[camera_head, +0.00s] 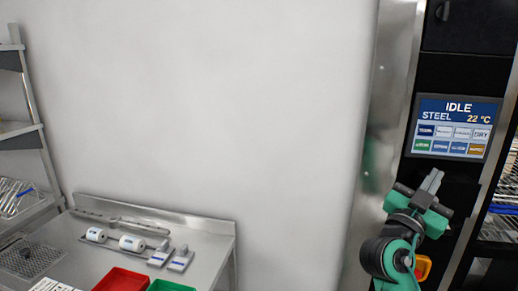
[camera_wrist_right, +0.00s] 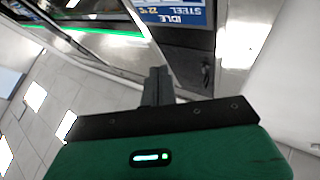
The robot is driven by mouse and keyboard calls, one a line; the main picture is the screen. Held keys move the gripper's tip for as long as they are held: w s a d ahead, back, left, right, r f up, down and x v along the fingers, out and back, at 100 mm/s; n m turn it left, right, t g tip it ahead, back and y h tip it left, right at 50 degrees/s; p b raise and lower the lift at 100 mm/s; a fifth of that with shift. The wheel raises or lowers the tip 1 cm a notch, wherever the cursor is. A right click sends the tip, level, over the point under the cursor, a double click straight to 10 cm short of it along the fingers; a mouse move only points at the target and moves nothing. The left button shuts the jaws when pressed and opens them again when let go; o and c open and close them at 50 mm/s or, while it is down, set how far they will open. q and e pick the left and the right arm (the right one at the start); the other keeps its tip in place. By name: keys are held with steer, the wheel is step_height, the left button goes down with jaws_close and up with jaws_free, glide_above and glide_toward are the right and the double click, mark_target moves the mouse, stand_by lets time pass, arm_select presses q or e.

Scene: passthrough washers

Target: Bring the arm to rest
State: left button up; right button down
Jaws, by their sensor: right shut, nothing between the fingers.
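My right gripper (camera_head: 432,181) is raised at the right of the head view, in front of the black machine panel and just below its screen. Its fingers are together with nothing between them. In the right wrist view the closed fingers (camera_wrist_right: 157,84) point toward the machine, whose screen shows upside down at the top. I cannot tell from the views whether the fingertips touch the panel; they look apart from the screen. My left gripper is not in view.
The machine's screen (camera_head: 455,127) reads IDLE, STEEL, 22 °C. A steel table (camera_head: 205,245) at lower left bears white rolls (camera_head: 131,243), small boxes, a red bin (camera_head: 122,281) and a green bin (camera_head: 170,286). A rack (camera_head: 30,130) stands at far left. The wall between is bare.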

steer(key=w+a+f+n+y, duration=0.1)
steer(key=w+f+n+y, duration=0.25)
steer(key=f, duration=0.65)
steer(key=w+a+f+n+y, duration=0.1)
steer(key=w+f+n+y, duration=0.3)
steer(key=f, duration=0.6)
steer(key=w+a+f+n+y, duration=0.1)
steer(key=w+f+n+y, duration=0.3)
steer(key=f, duration=0.6)
steer(key=s+a+f+n+g+y, duration=0.1)
steer(key=s+f+n+g+y, duration=0.15)
steer(key=f, duration=1.25)
steer(key=s+a+f+n+g+y, duration=0.15)
steer(key=s+f, duration=0.25)
steer(key=f, duration=1.2)
steer(key=s+a+f+g+y, duration=0.2)
steer(key=s+f+g, duration=0.3)
steer(key=s+f, duration=1.7)
steer(key=s+f+g, duration=0.1)
steer(key=s+f, duration=0.3)
steer(key=s, duration=0.6)
steer(key=s+a+f+g, duration=0.1)
steer(key=s+f, duration=0.4)
steer(key=s, duration=0.6)
steer(key=s+f+g, duration=0.3)
steer(key=s+f, duration=0.2)
steer(key=s, duration=0.6)
steer(key=shift+s+a+y, duration=0.25)
steer(key=shift+a+y, duration=0.05)
steer(key=shift+y, duration=0.15)
